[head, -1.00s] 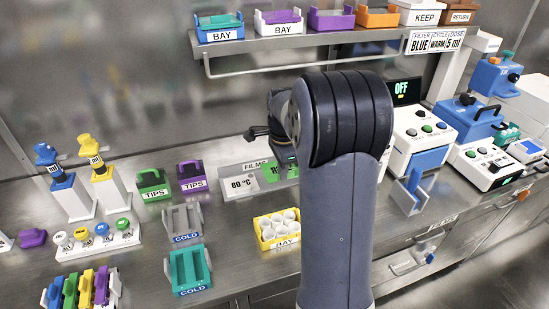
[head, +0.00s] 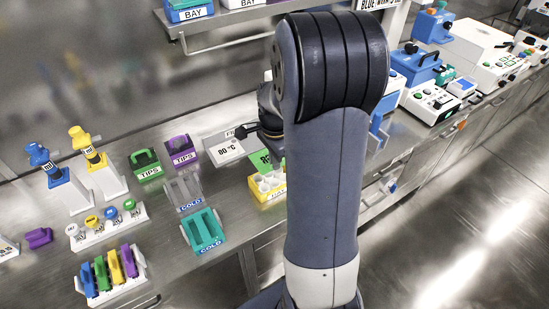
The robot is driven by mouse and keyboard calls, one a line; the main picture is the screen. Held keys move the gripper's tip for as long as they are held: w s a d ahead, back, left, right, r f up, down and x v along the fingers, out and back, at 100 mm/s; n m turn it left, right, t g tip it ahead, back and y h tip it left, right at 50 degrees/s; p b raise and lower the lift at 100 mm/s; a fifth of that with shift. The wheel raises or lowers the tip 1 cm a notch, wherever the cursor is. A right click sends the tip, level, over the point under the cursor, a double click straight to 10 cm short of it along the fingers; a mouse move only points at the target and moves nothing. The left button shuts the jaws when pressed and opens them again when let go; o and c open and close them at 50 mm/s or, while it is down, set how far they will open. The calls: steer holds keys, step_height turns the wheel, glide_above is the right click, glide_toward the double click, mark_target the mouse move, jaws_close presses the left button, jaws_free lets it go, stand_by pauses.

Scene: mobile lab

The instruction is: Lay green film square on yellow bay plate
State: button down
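The yellow bay plate (head: 280,191) stands on the bench beside my arm, with white round wells in its top; its right part is hidden behind my arm. The green film square (head: 261,160) shows just behind and above the plate's back edge, tilted in the picture, its right part hidden. I cannot tell whether it touches the plate. My gripper (head: 270,136) is mostly hidden by my arm, close above the film. Its fingertips do not show, so its grip on the film cannot be seen.
Grey (head: 184,191) and teal (head: 206,231) cold racks stand left of the plate, with green (head: 146,165) and purple (head: 181,153) tips boxes behind. Blue-and-white devices (head: 432,103) stand at right.

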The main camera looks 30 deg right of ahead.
steer(key=b, duration=0.4)
glide_above(275, 187)
steer(key=shift+f, duration=2.95)
steer(key=shift+f+b, duration=1.3)
steer(key=shift+f, duration=0.35)
steer(key=c, duration=1.5)
jaws_free()
steer(key=shift+c, duration=0.2)
steer(key=shift+r, duration=0.1)
step_height(275, 187, up, 11)
steer(key=shift+f, duration=0.15)
steer(key=shift+f, duration=0.1)
